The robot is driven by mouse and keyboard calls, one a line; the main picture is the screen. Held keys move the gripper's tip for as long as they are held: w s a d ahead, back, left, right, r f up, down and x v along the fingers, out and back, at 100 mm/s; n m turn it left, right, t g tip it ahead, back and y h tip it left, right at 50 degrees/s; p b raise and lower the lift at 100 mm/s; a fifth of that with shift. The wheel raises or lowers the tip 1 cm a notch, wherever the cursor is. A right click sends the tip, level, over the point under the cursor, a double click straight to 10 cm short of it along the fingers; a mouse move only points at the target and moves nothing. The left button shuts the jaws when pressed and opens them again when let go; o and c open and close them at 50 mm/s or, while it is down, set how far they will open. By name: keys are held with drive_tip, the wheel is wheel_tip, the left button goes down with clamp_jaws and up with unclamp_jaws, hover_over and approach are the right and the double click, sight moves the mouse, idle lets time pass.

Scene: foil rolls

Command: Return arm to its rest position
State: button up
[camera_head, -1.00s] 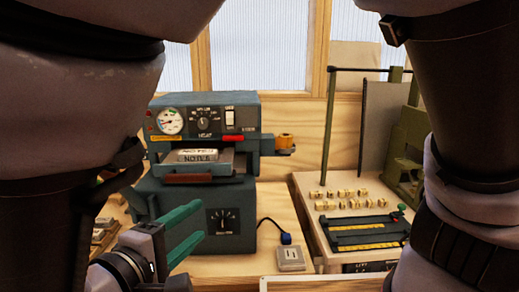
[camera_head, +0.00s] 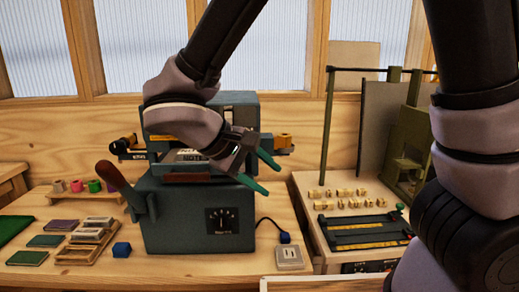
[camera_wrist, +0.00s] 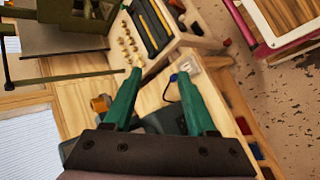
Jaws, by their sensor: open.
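My gripper (camera_head: 262,175) is in front of the upper part of the grey-blue hot stamping machine (camera_head: 180,222) in the head view. Its two green fingers are apart with nothing between them. In the wrist view my gripper (camera_wrist: 160,95) shows the same spread green fingers, pointing over the bench edge and the machine's right side. A plate with lettering (camera_head: 190,156) shows partly behind my wrist.
At right, a board with brass type (camera_head: 345,198) and a green guide (camera_head: 363,232) adjoins a press.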

drive_tip(key=w+d+r+m+t+y, duration=0.1)
drive_tip(key=w+d+r+m+y, duration=0.1)
drive_tip(key=d+r+m+y, duration=0.3)
drive_tip(key=w+d+r+m+t+y, duration=0.1)
drive_tip(key=d+r+m+y, duration=0.3)
drive_tip(key=d, duration=1.4)
wheel_tip(320, 180, up, 7)
drive_tip(key=w+m, duration=0.1)
drive_tip(key=m, duration=0.3)
drive_tip(key=shift+w+d+f+y, duration=0.15)
drive_tip(key=shift+d+y, duration=0.2)
drive_tip(key=shift+y, duration=0.05)
